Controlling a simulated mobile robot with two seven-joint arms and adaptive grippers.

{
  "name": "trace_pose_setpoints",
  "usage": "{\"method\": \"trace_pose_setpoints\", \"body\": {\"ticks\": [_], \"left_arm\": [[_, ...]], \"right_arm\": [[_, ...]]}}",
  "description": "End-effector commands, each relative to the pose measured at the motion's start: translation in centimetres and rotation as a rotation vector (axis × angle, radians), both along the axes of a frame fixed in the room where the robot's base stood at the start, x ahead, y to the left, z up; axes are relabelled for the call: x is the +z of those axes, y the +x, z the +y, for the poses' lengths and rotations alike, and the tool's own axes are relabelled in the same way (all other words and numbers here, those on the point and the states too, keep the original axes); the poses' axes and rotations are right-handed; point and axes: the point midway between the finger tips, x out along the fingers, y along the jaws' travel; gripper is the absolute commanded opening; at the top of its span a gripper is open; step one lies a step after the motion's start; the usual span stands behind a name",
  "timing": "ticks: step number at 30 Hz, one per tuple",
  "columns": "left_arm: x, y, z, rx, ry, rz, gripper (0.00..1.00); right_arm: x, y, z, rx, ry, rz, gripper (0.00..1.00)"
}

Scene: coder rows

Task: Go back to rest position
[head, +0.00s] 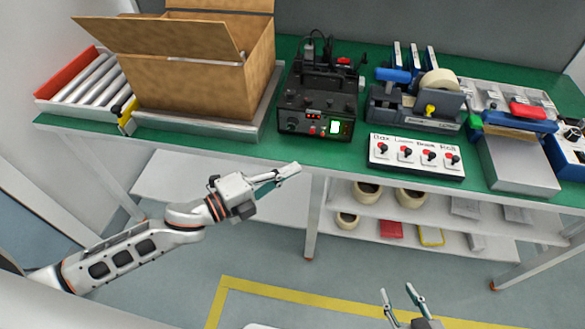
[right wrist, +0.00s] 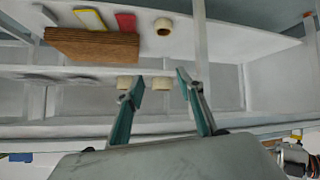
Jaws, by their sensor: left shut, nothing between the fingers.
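My left gripper (head: 287,171) is in front of the green bench (head: 235,149), below its front edge as seen in the head view. Its fingers are together with nothing between them. My right gripper (head: 400,294) shows at the bottom of the head view, over the floor and apart from the bench. Its two fingers are spread and empty. The right wrist view shows the same open fingers (right wrist: 160,82) with the lower shelves beyond them.
On the bench stand an open cardboard box (head: 195,80), a black coder machine (head: 318,100), a tape dispenser (head: 415,108) and a switch panel (head: 416,157). Tape rolls (head: 411,197) lie on the lower shelf. Yellow tape (head: 300,295) marks the clear floor.

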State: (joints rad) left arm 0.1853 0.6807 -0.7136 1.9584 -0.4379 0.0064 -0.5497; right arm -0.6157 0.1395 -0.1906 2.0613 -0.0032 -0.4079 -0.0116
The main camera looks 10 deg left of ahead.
Motion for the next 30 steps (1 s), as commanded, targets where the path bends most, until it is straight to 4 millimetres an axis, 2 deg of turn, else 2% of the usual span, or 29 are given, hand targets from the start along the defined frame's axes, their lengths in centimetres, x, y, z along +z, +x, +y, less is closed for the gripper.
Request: {"method": "trace_pose_setpoints", "body": {"ticks": [11,17,20,23,26,30], "left_arm": [[0.0,0.0,0.0,0.003,-0.005,0.005,0.0],[-0.5,-0.9,0.3,0.099,-0.145,0.154,0.0],[-1.8,-2.1,1.3,0.204,-0.284,0.312,0.0],[-3.9,-3.9,2.8,0.331,-0.432,0.485,0.0],[-6.6,-6.4,4.6,0.467,-0.574,0.657,0.0],[-10.7,-11.1,7.3,0.662,-0.752,0.874,0.0]], "right_arm": [[-0.4,-0.2,-0.1,0.0,-0.002,0.009,0.37],[1.2,0.4,0.0,-0.002,0.004,-0.011,0.37],[2.5,0.8,0.2,-0.005,0.015,-0.025,0.37],[3.5,1.0,0.4,-0.005,0.027,-0.03,0.37],[3.8,0.6,0.7,-0.005,0.035,-0.02,0.37],[4.0,-0.3,1.2,-0.002,0.048,-0.002,0.37]]}}
